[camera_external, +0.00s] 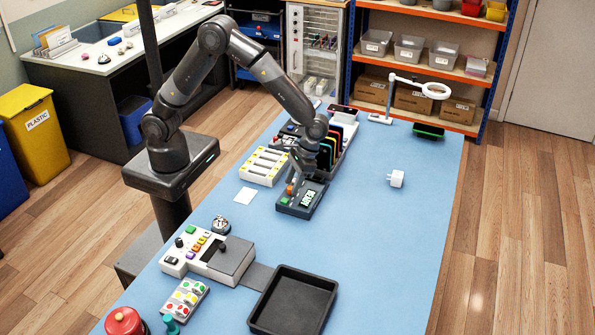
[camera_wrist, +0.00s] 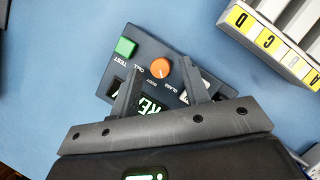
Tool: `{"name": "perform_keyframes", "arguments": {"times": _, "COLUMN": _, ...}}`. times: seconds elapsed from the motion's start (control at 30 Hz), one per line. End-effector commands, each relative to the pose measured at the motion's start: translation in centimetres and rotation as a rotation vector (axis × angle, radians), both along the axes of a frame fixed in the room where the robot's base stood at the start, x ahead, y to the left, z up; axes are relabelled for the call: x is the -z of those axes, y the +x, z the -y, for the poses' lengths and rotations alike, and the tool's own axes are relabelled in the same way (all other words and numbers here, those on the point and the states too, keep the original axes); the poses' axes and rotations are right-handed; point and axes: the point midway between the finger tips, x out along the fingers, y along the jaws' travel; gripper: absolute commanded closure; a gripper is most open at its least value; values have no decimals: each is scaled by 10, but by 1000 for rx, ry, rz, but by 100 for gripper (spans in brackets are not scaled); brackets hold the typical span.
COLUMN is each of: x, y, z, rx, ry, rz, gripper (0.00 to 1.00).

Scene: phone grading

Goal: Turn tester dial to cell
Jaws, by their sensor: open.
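The tester is a dark box (camera_external: 287,209) on the blue table, under my gripper (camera_external: 297,178). In the wrist view the tester (camera_wrist: 203,72) shows an orange dial (camera_wrist: 161,67), a green TEST button (camera_wrist: 125,47) and a lit green-and-white display (camera_wrist: 152,104). Small labels, upside down here, sit around the dial; BODY and GLASS are legible. In the wrist view my gripper (camera_wrist: 161,74) is open, with one fingertip on each side of the dial. I cannot tell whether they touch it. The dial's pointer direction is too small to read.
A white lettered tray (camera_wrist: 262,38) lies near the tester; in the outside view this slotted tray (camera_external: 263,166) is left of it. Upright coloured phones (camera_external: 326,152) stand just behind. A white plug (camera_external: 396,179) lies right. An empty black tray (camera_external: 293,300) is in front.

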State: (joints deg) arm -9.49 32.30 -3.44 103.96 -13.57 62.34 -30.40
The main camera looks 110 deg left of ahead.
Motion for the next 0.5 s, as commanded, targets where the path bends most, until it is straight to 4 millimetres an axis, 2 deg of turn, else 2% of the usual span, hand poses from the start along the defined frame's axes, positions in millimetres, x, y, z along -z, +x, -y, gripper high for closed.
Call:
{"name": "perform_keyframes", "arguments": {"times": 0.13, "x": 9, "y": -3, "z": 3, "rx": 0, "ry": 0, "rz": 0, "gripper": 58}}
{"name": "perform_keyframes", "arguments": {"times": 0.4, "x": 10, "y": -3, "z": 3, "rx": 0, "ry": 0, "rz": 1, "gripper": 58}}
{"name": "perform_keyframes", "arguments": {"times": 0.5, "x": 10, "y": -3, "z": 3, "rx": 0, "ry": 0, "rz": 1, "gripper": 64}}
